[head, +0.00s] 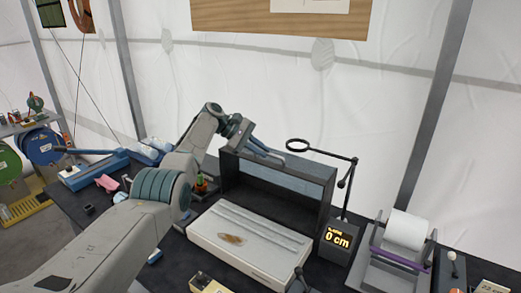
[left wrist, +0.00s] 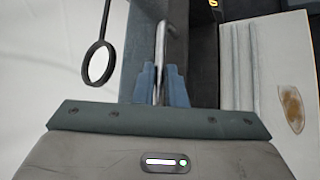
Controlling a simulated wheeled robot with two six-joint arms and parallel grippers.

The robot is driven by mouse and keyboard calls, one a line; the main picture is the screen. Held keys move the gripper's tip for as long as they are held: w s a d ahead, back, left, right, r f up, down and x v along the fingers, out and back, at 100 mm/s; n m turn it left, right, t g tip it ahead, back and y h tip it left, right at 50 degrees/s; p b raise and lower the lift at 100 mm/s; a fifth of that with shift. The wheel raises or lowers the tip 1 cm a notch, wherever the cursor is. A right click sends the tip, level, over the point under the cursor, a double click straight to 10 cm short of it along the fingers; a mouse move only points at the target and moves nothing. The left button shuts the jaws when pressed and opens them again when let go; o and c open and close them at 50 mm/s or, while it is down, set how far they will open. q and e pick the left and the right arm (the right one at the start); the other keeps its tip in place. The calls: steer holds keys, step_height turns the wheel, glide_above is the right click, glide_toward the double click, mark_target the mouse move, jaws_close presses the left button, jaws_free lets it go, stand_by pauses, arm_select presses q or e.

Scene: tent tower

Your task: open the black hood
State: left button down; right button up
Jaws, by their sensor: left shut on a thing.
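The black hood (head: 328,205) stands up at the back edge of a low white base (head: 235,262). The base's top is uncovered and shows a brown patch (head: 232,239). My left gripper (head: 268,154) is at the hood's upper edge, shut on a thin metal handle. In the left wrist view the handle (left wrist: 161,40) runs between the two blue-grey fingers (left wrist: 160,88), with the dark hood (left wrist: 203,50) beside it. The brown patch (left wrist: 291,108) shows at the right there. The fingers hide part of the handle. My right gripper is not in view.
A white roll (head: 406,230) is farther right. A blue tool (head: 95,170) lies at the left. The tent wall is close behind.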

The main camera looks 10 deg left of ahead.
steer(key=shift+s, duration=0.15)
arm_select(q)
steer(key=c, duration=1.5)
jaws_free()
steer(key=shift+c, duration=0.2)
steer(key=shift+o, duration=0.3)
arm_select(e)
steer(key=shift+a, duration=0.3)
arm_select(q)
steer(key=shift+a, duration=0.15)
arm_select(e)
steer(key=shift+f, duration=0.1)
